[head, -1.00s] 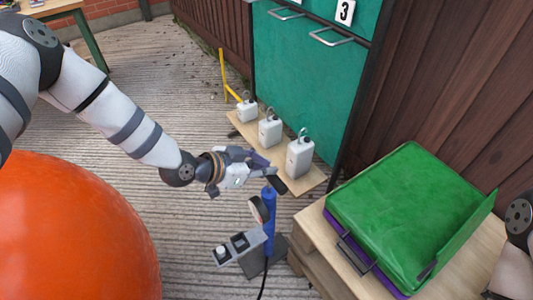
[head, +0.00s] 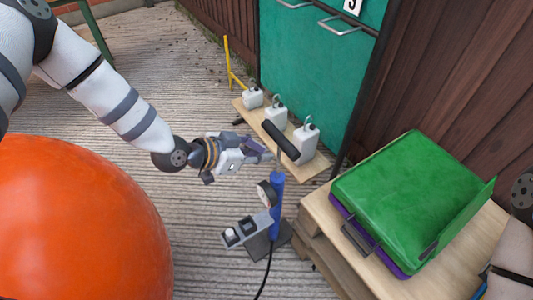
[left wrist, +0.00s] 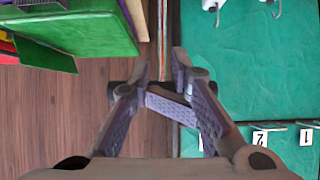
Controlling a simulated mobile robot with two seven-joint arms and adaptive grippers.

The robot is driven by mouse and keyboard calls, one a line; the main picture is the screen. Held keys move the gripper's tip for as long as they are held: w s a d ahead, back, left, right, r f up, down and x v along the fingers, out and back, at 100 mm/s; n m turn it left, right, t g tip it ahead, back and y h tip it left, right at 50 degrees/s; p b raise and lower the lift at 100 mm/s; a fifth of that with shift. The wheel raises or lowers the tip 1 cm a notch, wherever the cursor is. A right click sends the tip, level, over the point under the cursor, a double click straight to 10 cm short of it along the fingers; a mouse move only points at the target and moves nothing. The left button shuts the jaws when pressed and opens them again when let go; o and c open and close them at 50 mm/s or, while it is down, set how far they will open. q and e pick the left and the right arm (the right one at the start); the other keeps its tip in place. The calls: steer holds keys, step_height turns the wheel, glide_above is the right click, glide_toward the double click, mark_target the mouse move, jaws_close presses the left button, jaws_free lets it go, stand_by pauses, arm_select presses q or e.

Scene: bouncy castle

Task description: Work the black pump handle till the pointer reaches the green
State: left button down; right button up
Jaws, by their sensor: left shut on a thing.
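The black pump handle (head: 281,141) is raised above the blue pump cylinder (head: 277,200), with a short stretch of rod showing between them. The pump stands upright on a grey base. My left gripper (head: 270,156) is shut on the handle from the left. In the left wrist view, the dark handle ends (left wrist: 115,92) show beside the fingers (left wrist: 160,75). The round gauge (head: 266,193) sits on the pump's left side; its pointer and green zone are too small to read. My right gripper is out of view; only part of my right arm shows at the right edge.
White weights (head: 305,140) stand on a plank (head: 313,167) behind the pump. A large orange ball (head: 75,220) is at the left. A black hose runs from the pump along the ground.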

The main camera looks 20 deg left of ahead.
arm_select(q)
steer(key=p+v, duration=0.1)
steer(key=v, duration=0.5)
steer(key=shift+r, duration=0.25)
steer(key=shift+w, duration=0.1)
